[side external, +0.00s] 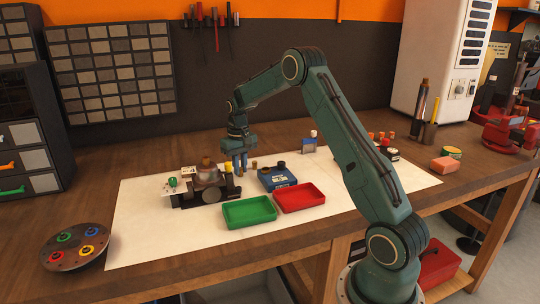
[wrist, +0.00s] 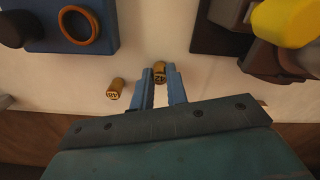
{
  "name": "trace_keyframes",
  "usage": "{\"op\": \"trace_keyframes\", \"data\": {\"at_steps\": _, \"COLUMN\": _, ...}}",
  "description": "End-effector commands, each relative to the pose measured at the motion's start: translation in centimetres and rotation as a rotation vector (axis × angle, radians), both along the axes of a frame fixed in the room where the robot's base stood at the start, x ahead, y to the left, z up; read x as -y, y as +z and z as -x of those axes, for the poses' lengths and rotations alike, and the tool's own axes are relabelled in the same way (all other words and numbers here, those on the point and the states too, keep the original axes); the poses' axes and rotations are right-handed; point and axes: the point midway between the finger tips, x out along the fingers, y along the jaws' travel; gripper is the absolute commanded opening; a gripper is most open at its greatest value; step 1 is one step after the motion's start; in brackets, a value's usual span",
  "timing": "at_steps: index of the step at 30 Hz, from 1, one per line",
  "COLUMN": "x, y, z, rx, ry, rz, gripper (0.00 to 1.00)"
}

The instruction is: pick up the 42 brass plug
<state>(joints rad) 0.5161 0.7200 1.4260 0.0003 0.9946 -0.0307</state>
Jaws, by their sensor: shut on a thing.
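My gripper (side external: 240,168) points down over the white sheet, just right of the engine part. In the wrist view, its two blue fingers (wrist: 160,78) are closed on a small brass plug (wrist: 160,69). The plug's end carries a stamped number that looks like 42, though it is small and partly hidden between the fingertips. A second brass plug (wrist: 116,89) stands apart to the left, with a number I cannot read surely. In the side view, a brass plug (side external: 254,164) shows just right of my gripper; the held one is mostly hidden by the fingers.
The engine part (side external: 208,177) stands close on the left. A blue block (side external: 277,177) with dark round parts is at the right. A green tray (side external: 249,211) and a red tray (side external: 299,197) lie in front. A round dish (side external: 77,261) with coloured rings is at far left.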

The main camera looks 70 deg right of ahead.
Motion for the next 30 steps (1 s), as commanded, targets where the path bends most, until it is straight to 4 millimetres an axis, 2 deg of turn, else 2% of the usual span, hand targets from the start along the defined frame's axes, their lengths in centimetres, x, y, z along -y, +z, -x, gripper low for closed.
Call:
{"op": "trace_keyframes", "data": {"at_steps": 5, "x": 0.0, "y": 0.8, "z": -0.1, "rx": 0.003, "ry": 0.000, "rz": 0.001, "gripper": 0.00}}
{"op": "trace_keyframes", "data": {"at_steps": 11, "x": 0.0, "y": 2.8, "z": 0.0, "rx": 0.003, "ry": 0.000, "rz": 0.001, "gripper": 0.00}}
{"op": "trace_keyframes", "data": {"at_steps": 17, "x": 0.1, "y": 6.4, "z": -0.1, "rx": 0.004, "ry": 0.000, "rz": 0.002, "gripper": 0.00}}
{"op": "trace_keyframes", "data": {"at_steps": 30, "x": 0.1, "y": 15.9, "z": -0.1, "rx": 0.004, "ry": 0.000, "rz": 0.002, "gripper": 0.00}}
